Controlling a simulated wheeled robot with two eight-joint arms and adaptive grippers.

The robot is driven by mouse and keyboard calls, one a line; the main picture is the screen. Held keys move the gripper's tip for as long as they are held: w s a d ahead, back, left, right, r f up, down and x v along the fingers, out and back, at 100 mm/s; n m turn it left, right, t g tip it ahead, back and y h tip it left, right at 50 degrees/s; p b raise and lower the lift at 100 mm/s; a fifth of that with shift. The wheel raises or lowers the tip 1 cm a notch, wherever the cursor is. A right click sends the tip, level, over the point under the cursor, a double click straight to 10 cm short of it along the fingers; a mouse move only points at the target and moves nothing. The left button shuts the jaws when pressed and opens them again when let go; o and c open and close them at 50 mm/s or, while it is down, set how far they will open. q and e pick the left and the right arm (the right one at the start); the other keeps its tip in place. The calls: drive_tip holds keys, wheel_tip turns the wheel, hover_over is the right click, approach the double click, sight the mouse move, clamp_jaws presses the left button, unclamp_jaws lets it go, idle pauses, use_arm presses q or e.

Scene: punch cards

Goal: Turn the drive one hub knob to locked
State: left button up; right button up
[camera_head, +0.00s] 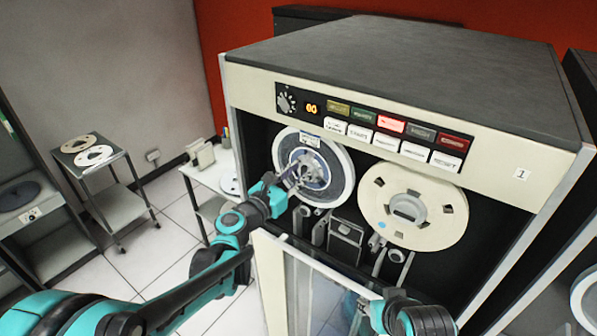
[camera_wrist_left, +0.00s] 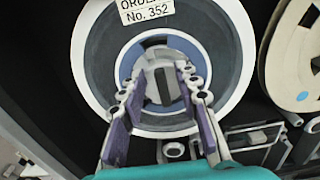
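The tape drive (camera_head: 521,175) carries a "1" label on its front. Its left reel (camera_head: 346,172) is dark with a pale rim and a label reading "No. 352" in the left wrist view. The grey hub knob (camera_wrist_left: 158,85) is at that reel's centre, its raised bar near upright. My left gripper (camera_wrist_left: 162,105) is open, with one finger on each side of the knob; I cannot tell whether they touch it. In the head view the left gripper (camera_head: 290,180) covers most of the hub. My right arm is at the bottom, its fingers not clear.
The drive's glass door (camera_head: 268,270) stands open in front, below the reels. A cream reel (camera_head: 440,225) sits to the right of the hub. Buttons (camera_head: 388,147) and a small dial (camera_head: 286,103) are above. A trolley with reels (camera_head: 92,157) stands at the left.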

use_arm(q)
clamp_jaws()
drive_tip(key=shift+m+b, duration=0.3)
drive_tip(key=shift+m, duration=0.1)
drive_tip(key=m, duration=0.1)
drive_tip(key=m+b, duration=0.1)
drive_tip(key=m, duration=0.1)
drive_tip(key=shift+s+d+f, duration=0.15)
drive_tip(key=shift+d, duration=0.1)
drive_tip(key=m+b, duration=0.2)
drive_tip(key=m, duration=0.2)
drive_tip(key=f+m+b, duration=0.1)
drive_tip(key=m+b, duration=0.1)
drive_tip(key=m, duration=0.3)
drive_tip(key=s+d+m+b, duration=0.1)
drive_tip(key=m, duration=0.4)
drive_tip(key=shift+d+f+b, duration=0.1)
drive_tip(key=shift+f+b, duration=0.3)
